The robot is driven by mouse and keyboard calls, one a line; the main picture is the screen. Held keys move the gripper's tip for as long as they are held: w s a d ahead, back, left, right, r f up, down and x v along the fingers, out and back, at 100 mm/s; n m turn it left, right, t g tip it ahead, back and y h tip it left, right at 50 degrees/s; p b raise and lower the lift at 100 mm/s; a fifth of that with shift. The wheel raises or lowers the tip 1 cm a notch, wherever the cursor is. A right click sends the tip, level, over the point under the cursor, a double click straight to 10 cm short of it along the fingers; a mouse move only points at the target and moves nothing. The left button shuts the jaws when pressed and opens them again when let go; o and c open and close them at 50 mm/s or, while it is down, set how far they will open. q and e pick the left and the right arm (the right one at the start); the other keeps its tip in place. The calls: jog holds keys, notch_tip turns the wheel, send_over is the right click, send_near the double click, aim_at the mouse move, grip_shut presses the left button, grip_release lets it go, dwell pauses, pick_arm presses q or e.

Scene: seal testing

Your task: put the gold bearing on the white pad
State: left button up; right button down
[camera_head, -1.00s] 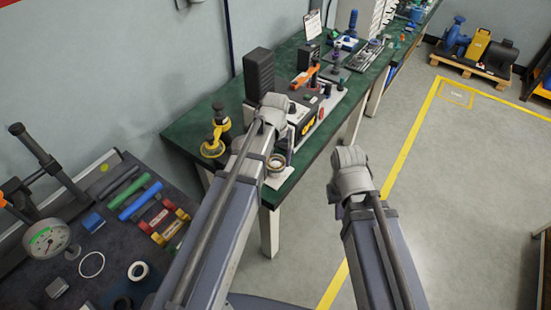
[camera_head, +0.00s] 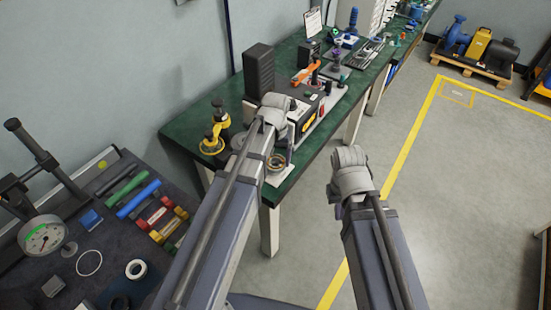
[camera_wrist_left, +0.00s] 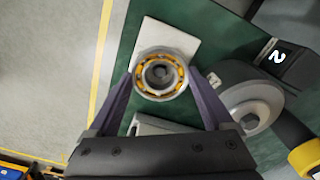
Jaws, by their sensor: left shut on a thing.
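The gold bearing (camera_wrist_left: 161,75), a ring with a gold cage and grey rims, sits between the two fingertips of my left gripper (camera_wrist_left: 160,84) in the left wrist view. The fingers touch it from both sides. The white pad (camera_wrist_left: 170,38) lies on the green bench behind the bearing, which overlaps its near part. I cannot tell whether the bearing touches the pad. In the head view the bearing (camera_head: 276,162) appears over the pad (camera_head: 281,177), beside my left forearm. My right gripper (camera_head: 337,197) is off the bench's right side, mostly hidden by its wrist.
The green bench (camera_head: 187,132) holds a black-and-yellow device (camera_head: 213,142), a tall black block (camera_head: 258,70) and a tester with an orange lever (camera_head: 305,75) close by. A dark tool surface (camera_head: 75,265) with a gauge is at left.

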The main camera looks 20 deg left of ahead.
pick_arm(q)
jog(key=shift+f, duration=0.3)
jog(key=o, duration=1.5)
jog(key=shift+r, duration=0.1)
notch_tip(320, 180, up, 8)
jog(key=p, duration=0.7)
jog(key=s+d+m, duration=0.1)
jog(key=s+d, duration=0.2)
jog(key=s, duration=0.1)
jog(key=s+d+m, duration=0.2)
jog(key=s+d, duration=0.2)
jog(key=s, duration=0.1)
jog(key=s+d+m+y, duration=0.1)
jog(key=s+d+m, duration=0.1)
jog(key=s, duration=0.3)
jog(key=shift+s+d, duration=0.15)
jog(key=shift+d, duration=0.6)
